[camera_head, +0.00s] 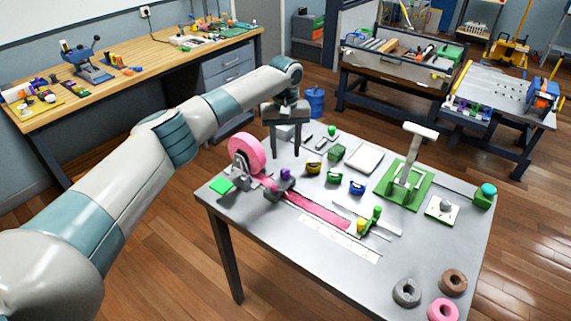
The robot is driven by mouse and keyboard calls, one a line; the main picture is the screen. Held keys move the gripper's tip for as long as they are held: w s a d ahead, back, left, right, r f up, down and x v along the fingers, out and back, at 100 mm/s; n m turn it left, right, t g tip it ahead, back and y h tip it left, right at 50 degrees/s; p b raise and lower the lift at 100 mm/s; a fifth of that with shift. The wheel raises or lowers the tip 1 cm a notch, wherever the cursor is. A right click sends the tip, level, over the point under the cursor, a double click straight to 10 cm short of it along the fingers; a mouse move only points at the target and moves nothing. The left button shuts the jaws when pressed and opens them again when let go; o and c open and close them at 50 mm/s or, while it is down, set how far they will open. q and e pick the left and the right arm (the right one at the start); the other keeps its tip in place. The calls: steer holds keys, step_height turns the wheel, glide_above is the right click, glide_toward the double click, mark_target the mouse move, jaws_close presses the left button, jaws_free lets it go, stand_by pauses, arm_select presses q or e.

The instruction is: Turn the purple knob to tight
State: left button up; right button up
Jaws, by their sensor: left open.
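The purple knob (285,175) sits on a dark grey clamp block (278,190) on the grey table (300,255). A pink strap (318,209) runs from a pink roll (246,153) at the table's left, past this block, towards the right. My left arm comes in from the left. My left gripper (286,154) points down, open and empty, with its two fingers apart. In the picture its fingertips are just above the knob, and I see no contact. The knob's marking is too small to read. My right gripper is not in view.
Yellow, green and blue clips (333,177) lie behind the strap. A green base with a white T-shaped post (408,170) stands at the right. A green-handled piece (372,219) is near the strap's end. Grey, brown and pink rings (407,292) lie at the front right.

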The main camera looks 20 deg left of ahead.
mark_target(285, 170)
arm_select(q)
step_height(285, 170, down, 8)
steer(key=shift+r+p, duration=0.2)
steer(key=shift+p, duration=0.6)
steer(key=shift+c, duration=0.3)
steer(key=c, duration=1)
